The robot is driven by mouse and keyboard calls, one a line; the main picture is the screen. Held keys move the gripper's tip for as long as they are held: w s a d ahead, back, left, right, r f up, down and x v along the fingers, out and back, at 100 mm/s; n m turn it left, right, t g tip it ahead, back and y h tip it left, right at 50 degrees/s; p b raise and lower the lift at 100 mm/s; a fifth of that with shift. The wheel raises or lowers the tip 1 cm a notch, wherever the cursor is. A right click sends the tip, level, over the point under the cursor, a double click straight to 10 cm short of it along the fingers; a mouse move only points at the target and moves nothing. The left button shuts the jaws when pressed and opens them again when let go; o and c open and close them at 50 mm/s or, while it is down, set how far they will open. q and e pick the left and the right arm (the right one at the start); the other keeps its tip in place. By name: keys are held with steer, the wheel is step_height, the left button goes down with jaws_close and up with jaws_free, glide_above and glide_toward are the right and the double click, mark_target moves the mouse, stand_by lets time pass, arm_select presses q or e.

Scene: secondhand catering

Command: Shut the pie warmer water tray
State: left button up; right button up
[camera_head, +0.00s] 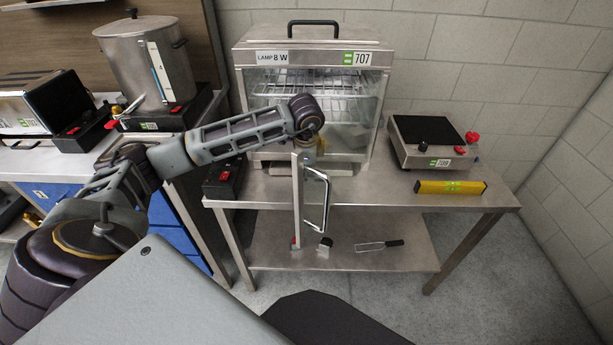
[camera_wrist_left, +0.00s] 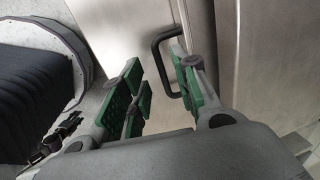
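The steel pie warmer (camera_head: 255,84) stands on the table, its glass door (camera_head: 298,195) swung out toward me, with a looped handle (camera_head: 326,198). My left arm reaches across to the warmer's lower front. Its wrist hides most of the left gripper (camera_head: 310,150) and much of the low front, so I cannot make out the water tray clearly. In the left wrist view, the left gripper (camera_wrist_left: 164,92) has its green-padded fingers apart. A black handle (camera_wrist_left: 156,50) on a steel panel lies between and beyond them; contact is unclear. My right gripper is not in view.
A hot plate (camera_head: 421,143) and a yellow level (camera_head: 450,187) occupy the table's right side. A black box with a red switch (camera_head: 223,178) stands left of the warmer. A steel urn (camera_head: 148,65) stands farther left. The lower shelf (camera_head: 390,259) holds a spatula (camera_head: 380,245).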

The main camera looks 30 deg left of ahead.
arm_select(q)
steer(key=shift+w+a+f, duration=0.1)
steer(key=shift+f, duration=0.55)
steer(key=shift+w+a+f, duration=0.1)
steer(key=shift+f, duration=0.5)
steer(key=shift+c, duration=0.5)
jaws_close()
